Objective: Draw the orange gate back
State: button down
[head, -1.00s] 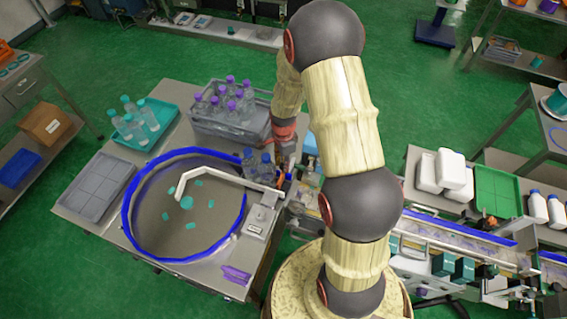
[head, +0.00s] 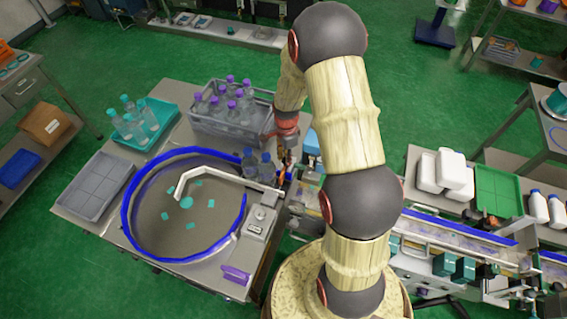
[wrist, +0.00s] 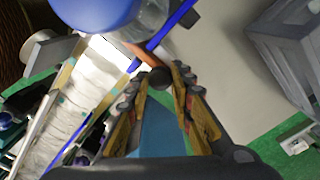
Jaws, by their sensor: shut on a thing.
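The orange gate (wrist: 147,56) shows in the wrist view as a narrow orange-brown bar. It ends in a dark round knob (wrist: 160,78) between my fingertips. My gripper (wrist: 167,75) is shut on this knob end, with a finger on each side. In the head view my gripper (head: 284,166) is just right of the blue-capped bottles, by the turntable's exit. The gate is mostly hidden there by the gripper and bottles.
Blue-capped bottles (head: 258,165) stand close left of my gripper; a blue cap (wrist: 90,10) looms in the wrist view. The blue-rimmed turntable (head: 128,213), a white curved arm (head: 225,178) and a grey crate (head: 232,130) are nearby. A conveyor (head: 440,238) lies right.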

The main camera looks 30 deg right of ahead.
jog(key=shift+w+d, duration=0.9)
jog(key=shift+d, duration=0.25)
jog(key=c, duration=1.5)
grip_release()
jog(key=shift+c, duration=0.2)
